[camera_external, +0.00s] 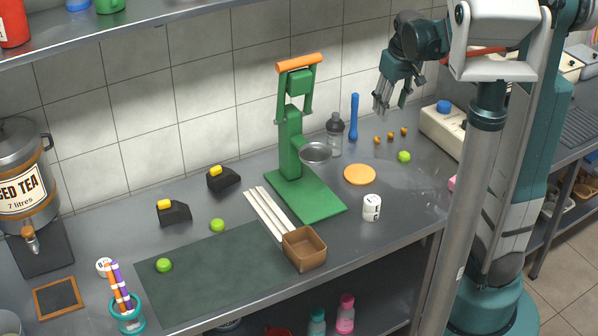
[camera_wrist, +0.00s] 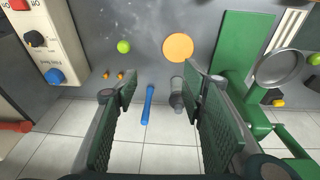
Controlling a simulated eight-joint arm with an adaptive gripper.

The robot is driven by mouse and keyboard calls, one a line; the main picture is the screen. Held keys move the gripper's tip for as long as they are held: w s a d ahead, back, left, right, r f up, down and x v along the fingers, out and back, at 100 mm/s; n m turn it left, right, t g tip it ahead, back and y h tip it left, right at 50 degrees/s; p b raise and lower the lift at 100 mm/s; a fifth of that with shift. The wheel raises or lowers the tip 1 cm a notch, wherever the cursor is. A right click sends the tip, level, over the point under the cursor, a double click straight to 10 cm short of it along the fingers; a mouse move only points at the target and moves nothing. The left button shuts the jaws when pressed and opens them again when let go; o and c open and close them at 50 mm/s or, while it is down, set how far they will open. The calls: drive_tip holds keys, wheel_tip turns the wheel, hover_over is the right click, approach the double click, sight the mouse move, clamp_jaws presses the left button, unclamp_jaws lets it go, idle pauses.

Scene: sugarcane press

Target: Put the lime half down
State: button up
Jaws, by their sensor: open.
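Several lime pieces are in the external view: one (camera_external: 404,156) lies on the steel counter right of the orange disc, one (camera_external: 217,225) lies at the back edge of the dark mat, and one (camera_external: 164,265) lies on the mat. I cannot tell which are halves. The lime by the disc also shows in the wrist view (camera_wrist: 123,46), upper left. My gripper (camera_external: 391,104) is open and empty, raised above the back right of the counter. In the wrist view its fingers (camera_wrist: 162,86) are spread wide, apart from the lime.
The green press (camera_external: 291,150) stands mid-counter. Near it are the orange disc (camera_external: 360,174), a blue rod (camera_external: 354,118), a shaker (camera_external: 335,135), a white cup (camera_external: 372,207), a brown bowl (camera_external: 304,250) and white sticks (camera_external: 268,212). The dark mat (camera_external: 215,270) has free room.

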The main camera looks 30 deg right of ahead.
drive_tip(key=s+a+r+t, duration=0.2)
drive_tip(key=s+a, duration=0.6)
drive_tip(key=s, duration=0.2)
drive_tip(key=s+a+r+t, duration=0.2)
drive_tip(key=s+a+r, duration=0.1)
drive_tip(key=s+a, duration=0.5)
drive_tip(key=shift+s+a+t+y, duration=0.15)
drive_tip(key=shift+s+t+y, duration=0.15)
drive_tip(key=shift+s, duration=0.55)
drive_tip(key=shift+o, duration=0.7)
drive_tip(key=shift+r, duration=0.1)
